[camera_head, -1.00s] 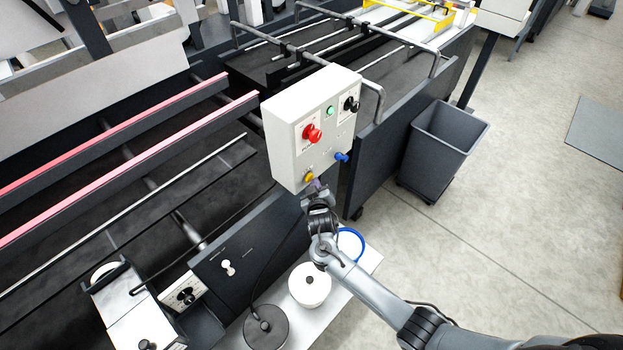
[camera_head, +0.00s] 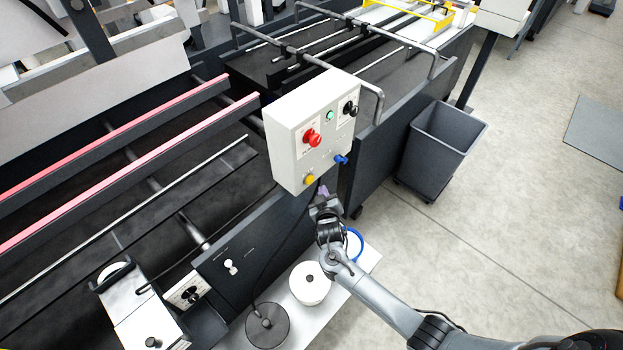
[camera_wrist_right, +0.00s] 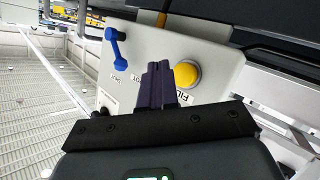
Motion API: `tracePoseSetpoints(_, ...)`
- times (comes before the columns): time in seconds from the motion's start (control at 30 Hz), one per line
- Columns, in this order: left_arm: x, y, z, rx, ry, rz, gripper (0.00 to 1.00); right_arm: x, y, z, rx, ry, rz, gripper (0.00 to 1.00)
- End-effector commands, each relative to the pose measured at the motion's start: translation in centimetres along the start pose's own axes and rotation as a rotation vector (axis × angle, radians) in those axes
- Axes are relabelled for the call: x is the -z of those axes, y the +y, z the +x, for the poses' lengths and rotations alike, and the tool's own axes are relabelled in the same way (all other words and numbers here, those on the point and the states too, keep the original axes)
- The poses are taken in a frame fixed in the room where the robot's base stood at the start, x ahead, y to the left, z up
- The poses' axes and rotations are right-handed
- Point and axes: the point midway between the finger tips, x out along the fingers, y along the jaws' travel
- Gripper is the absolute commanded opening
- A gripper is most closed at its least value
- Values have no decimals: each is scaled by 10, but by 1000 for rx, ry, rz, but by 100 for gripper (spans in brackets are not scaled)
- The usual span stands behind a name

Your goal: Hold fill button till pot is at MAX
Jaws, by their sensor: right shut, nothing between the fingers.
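The white control box (camera_head: 290,150) carries a yellow button (camera_head: 310,180) low on its front face. The yellow button (camera_wrist_right: 187,74) also shows in the right wrist view beside a partly covered "FILL" label. My right gripper (camera_head: 323,190) is shut and empty, just below and to the right of the button in the head view. In the wrist view its purple fingertips (camera_wrist_right: 156,68) are beside the button, and I see no clear contact. A white pot (camera_head: 309,284) with a dark knob stands on a pale shelf; its level is not visible. My left gripper is not in view.
The box also has a red knob (camera_head: 312,138), a green button (camera_head: 330,115), a black switch (camera_head: 350,108) and a blue lever (camera_head: 341,160). A grey bin (camera_head: 441,140) stands on the open floor at right.

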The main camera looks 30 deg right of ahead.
Motion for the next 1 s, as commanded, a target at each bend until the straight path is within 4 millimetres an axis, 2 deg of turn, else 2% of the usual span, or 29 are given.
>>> tracePoseSetpoints(0.03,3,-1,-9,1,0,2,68,1,5,-5,0,-1,-2,0)
tracePoseSetpoints(0.3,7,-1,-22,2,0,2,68,-11,15,-19,-1,1,1,0)
tracePoseSetpoints(0.87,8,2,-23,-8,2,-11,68,-16,16,-22,0,0,0,0)
tracePoseSetpoints(1.0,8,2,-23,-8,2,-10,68,-30,14,-26,5,-17,-10,0)
